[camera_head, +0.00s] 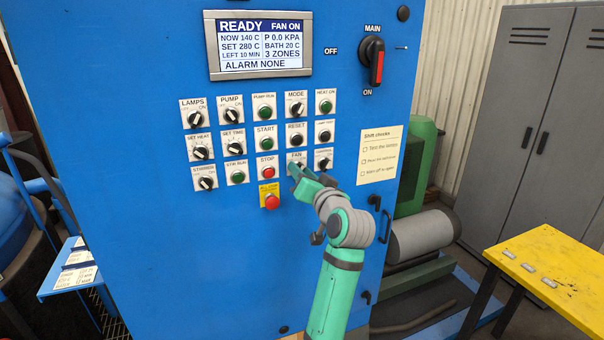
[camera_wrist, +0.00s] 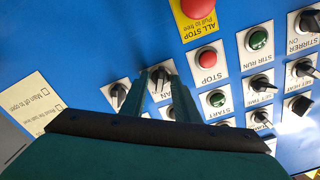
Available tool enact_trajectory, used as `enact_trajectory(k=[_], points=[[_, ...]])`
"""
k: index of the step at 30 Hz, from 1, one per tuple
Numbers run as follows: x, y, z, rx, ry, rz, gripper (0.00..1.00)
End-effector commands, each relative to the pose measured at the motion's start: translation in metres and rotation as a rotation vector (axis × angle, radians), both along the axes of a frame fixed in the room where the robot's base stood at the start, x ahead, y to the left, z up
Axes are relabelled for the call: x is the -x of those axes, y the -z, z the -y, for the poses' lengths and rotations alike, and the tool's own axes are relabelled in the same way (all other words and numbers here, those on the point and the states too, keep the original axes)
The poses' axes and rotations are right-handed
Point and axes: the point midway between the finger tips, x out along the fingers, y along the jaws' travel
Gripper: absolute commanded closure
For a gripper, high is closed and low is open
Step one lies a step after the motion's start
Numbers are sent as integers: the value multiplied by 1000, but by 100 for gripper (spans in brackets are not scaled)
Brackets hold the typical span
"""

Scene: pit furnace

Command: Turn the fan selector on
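The fan selector (camera_wrist: 159,76) is a black knob on a white plate marked FAN. In the head view its plate (camera_head: 296,157) is partly hidden by my gripper (camera_head: 304,181). In the wrist view my gripper (camera_wrist: 160,92) has its two green fingers apart, one on each side of the fan knob, with gaps showing. I cannot tell whether a finger touches it, nor clearly which way its pointer faces. The display (camera_head: 262,44) at the top of the blue panel reads READY and FAN ON.
The red STOP button (camera_head: 268,172) is just left of the fan selector, with the ALL STOP button (camera_head: 271,201) below it. Several other knobs and buttons crowd the blue panel (camera_head: 150,250). A yellow table (camera_head: 555,262) stands at the right.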

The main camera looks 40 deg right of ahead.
Motion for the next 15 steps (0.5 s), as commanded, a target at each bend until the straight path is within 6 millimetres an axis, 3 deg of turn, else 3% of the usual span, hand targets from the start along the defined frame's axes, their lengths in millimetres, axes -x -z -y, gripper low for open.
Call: enact_trajectory(k=[5, 15], points=[[12, 0, -2, 1, 1, 0, 72], [72, 0, -16, 1, 3, 0, 72]])
